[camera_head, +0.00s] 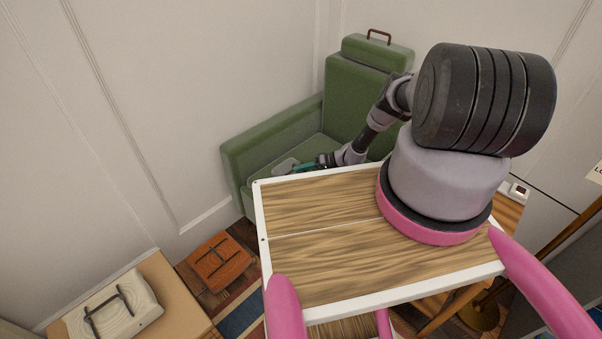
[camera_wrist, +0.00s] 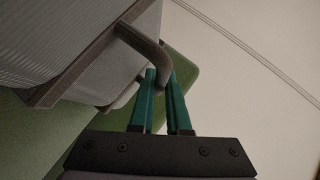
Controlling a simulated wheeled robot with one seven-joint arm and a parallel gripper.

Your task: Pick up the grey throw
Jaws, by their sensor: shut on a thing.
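The grey throw (camera_head: 285,166) shows as a small pale grey patch in the seat area of the green armchair (camera_head: 262,140), just left of my gripper (camera_head: 304,168). In the wrist view the throw (camera_wrist: 72,38) is a grey ribbed block with a brown edge and a brown bar handle. The teal fingers of my gripper (camera_wrist: 161,80) are shut on that handle.
A white-edged wooden top (camera_head: 310,215) lies between me and the armchair, under my arm. An orange box with a handle (camera_head: 217,262) stands on the floor at left. A cream handled block (camera_head: 120,308) sits on a tan surface (camera_head: 165,280). A panelled wall is behind.

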